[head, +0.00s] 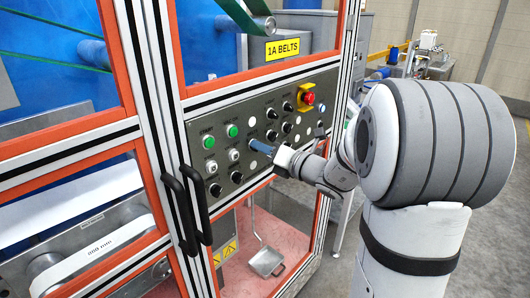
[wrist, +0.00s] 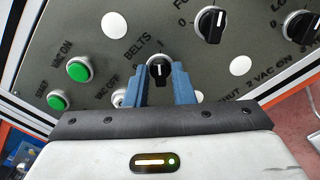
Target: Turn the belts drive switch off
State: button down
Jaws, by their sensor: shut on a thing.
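The belts drive switch (wrist: 159,71) is a black rotary knob with a white mark, under the word BELTS on the dark control panel (wrist: 85,25). In the wrist view the blue fingers of my gripper (wrist: 161,80) are on either side of the knob and shut on it. The white mark looks roughly upright in that view. In the head view my gripper (head: 262,147) reaches the panel (head: 190,130) from the right, and its fingers hide the switch.
Green buttons (head: 232,131), other black knobs (head: 271,136) and a red emergency stop (head: 308,98) surround the switch. Black door handles (head: 200,205) stand out at lower left. A yellow 1A BELTS sign (head: 283,48) is above. Open floor lies to the right.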

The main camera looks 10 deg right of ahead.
jog(key=n+b, duration=1.6)
jog(key=b, duration=0.7)
jog(key=shift+s+f+n+b, duration=0.1)
jog(key=shift+f+n+b, duration=0.05)
jog(key=shift+n+b, duration=0.2)
jog(key=shift+n, duration=0.25)
jog(key=c, duration=1.5)
grip_release()
